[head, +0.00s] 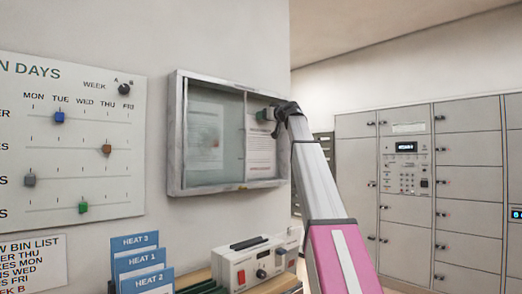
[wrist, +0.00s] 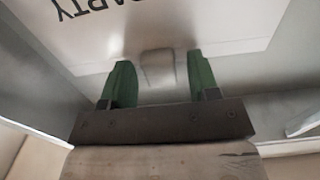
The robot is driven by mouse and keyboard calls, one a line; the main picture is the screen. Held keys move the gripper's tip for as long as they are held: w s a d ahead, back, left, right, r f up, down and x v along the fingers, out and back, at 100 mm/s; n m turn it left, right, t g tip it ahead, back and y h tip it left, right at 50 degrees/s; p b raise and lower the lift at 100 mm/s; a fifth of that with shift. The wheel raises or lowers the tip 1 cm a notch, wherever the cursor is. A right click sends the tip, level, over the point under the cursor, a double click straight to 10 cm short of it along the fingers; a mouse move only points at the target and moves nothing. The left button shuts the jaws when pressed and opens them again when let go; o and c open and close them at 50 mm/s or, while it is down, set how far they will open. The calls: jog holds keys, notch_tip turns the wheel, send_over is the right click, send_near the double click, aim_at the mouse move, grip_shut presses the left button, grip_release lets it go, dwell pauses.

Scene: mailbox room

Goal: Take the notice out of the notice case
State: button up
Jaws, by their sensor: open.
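The notice case (head: 178,150) is a grey-framed box on the wall in the head view. Its left half looks covered by a greenish pane, with a pale paper (head: 205,125) behind it. A white notice (head: 262,150) with printed lines shows in the right half. My gripper (head: 268,115) is at the upper right of the case, partly hiding that notice's top. In the wrist view my gripper (wrist: 158,80) is open, its green fingers either side of a small pale tab (wrist: 158,66). Behind them is the white notice (wrist: 200,25), reading "PARTY" upside down. I cannot tell whether the fingers touch it.
Grey lockers (head: 465,200) with a keypad panel stand to the right. A bin-days board (head: 75,135) with coloured sliders hangs left of the case. Blue heat cards (head: 140,262) and a white control box (head: 255,265) sit below it. Case walls are close around my gripper.

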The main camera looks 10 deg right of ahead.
jog(key=c, duration=0.9)
jog(key=shift+o, duration=0.2)
jog(key=shift+v, duration=1.6)
jog(key=v, duration=0.7)
jog(key=shift+w+a+f, duration=0.1)
